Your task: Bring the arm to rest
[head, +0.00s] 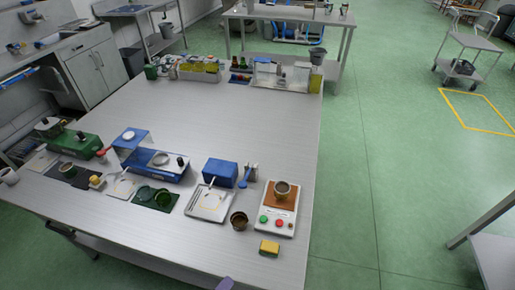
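Along the table's near side stand a green device (75,143), a blue device (157,163), a blue box (220,172) and a white scale (278,215) bearing a cup (282,190). A brown cup (239,220) and yellow block (269,247) are beside it. The table's middle is clear.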

